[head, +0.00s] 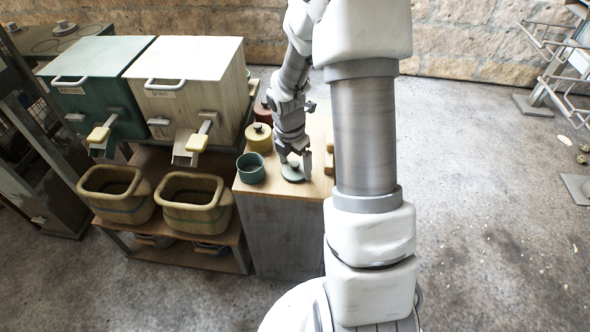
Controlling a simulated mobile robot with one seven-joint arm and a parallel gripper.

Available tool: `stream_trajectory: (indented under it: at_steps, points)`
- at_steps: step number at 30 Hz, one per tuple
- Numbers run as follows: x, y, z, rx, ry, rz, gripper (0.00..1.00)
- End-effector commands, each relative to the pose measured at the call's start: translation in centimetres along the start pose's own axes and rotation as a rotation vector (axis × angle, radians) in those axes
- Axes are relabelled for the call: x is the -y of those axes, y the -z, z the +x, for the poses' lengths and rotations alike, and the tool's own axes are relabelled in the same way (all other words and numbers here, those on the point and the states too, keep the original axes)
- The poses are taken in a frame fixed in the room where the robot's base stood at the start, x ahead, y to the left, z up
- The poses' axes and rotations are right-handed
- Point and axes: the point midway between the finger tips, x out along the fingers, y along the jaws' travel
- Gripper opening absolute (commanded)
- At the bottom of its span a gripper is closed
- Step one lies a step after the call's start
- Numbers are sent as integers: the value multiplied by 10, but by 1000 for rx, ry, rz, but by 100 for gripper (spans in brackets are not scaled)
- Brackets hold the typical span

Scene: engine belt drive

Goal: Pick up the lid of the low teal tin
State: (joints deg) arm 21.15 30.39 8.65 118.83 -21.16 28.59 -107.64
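The low teal tin (251,168) stands open on the small wooden-topped cabinet, near its front left corner. Its teal lid (292,174) is apart from it, to the right on the same top, with a pale knob in the middle. My gripper (294,163) points down right over the lid, with its fingers around the knob. At this size I cannot tell whether the fingers touch the knob. The lid appears to be at the level of the cabinet top.
A yellow lidded tin (258,138) stands behind the teal tin, and a reddish one (263,112) behind that. A wooden object (329,160) is close to the right of my gripper. Two bins and two wooden tubs (195,203) stand to the left.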

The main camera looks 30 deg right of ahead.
Motion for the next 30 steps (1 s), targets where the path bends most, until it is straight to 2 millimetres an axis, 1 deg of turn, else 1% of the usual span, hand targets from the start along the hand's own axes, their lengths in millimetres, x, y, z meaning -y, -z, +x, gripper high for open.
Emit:
stream_trajectory:
  at_steps: [1, 3, 10, 14, 19, 23, 24, 30]
  points:
    - [0, 0, 0, 0, 0, 0, 51]
    - [0, 0, 0, 0, 0, 0, 39]
    - [0, 0, -1, 0, 0, 0, 38]
    - [0, -1, -6, 0, 0, 1, 38]
    - [0, -4, -24, 1, -1, 2, 38]
    - [0, -6, -49, 1, -2, 1, 38]
    - [6, -15, -50, 1, 0, 7, 38]
    - [32, -54, -72, 1, -1, 8, 38]
